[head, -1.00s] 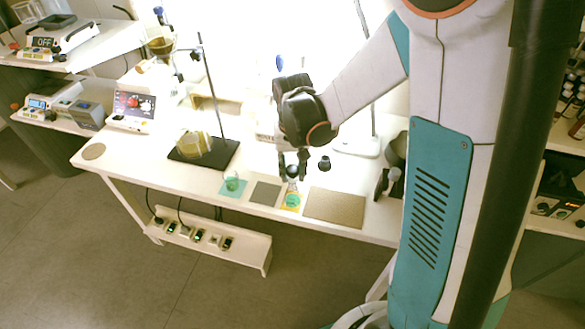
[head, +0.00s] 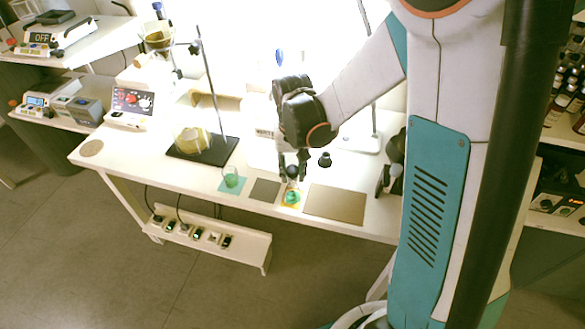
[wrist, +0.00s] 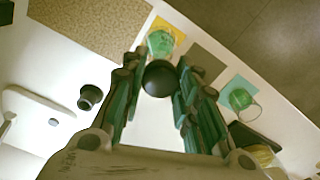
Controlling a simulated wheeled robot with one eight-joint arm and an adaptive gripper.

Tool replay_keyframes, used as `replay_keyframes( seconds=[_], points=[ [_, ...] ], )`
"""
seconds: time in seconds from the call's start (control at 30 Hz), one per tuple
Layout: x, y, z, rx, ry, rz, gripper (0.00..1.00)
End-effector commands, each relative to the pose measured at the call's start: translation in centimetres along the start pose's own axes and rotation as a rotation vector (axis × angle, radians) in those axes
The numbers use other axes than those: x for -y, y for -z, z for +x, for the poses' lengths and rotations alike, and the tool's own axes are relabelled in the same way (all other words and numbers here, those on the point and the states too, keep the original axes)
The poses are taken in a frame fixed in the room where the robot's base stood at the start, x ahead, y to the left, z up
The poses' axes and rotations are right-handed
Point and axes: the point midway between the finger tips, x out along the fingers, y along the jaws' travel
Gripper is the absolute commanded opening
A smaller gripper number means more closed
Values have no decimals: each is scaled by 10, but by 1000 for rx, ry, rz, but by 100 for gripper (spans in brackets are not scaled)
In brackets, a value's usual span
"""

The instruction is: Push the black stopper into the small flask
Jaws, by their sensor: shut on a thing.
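The small flask (head: 291,198) is clear glass with green liquid and stands on a yellow mat near the table's front edge. It also shows in the wrist view (wrist: 161,42), partly behind the stopper. My gripper (head: 292,177) points down over the flask. In the wrist view, its fingers (wrist: 157,70) are shut on the round black stopper (wrist: 159,79), which sits between them. The stopper is close to the flask's mouth; I cannot tell whether they touch, as the fingers hide the gap in the head view.
A second small black piece (head: 324,160) stands on the table to the right. A beaker of green liquid (head: 231,181) stands on a teal mat at left. Bare brown mats (head: 265,190) and (head: 335,204) flank the flask. A retort stand (head: 215,150) is further left.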

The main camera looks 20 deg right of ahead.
Motion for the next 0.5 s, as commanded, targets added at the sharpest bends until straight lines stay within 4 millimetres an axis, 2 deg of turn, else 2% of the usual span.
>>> replay_keyframes(
  seconds=[0.43, 0.47, 0.5],
  points=[
    [0, 0, 11, 0, 0, 0, 9],
    [0, 0, 10, 0, 0, 0, 33],
    [0, 0, 10, 0, 0, 0, 42]
  ],
)
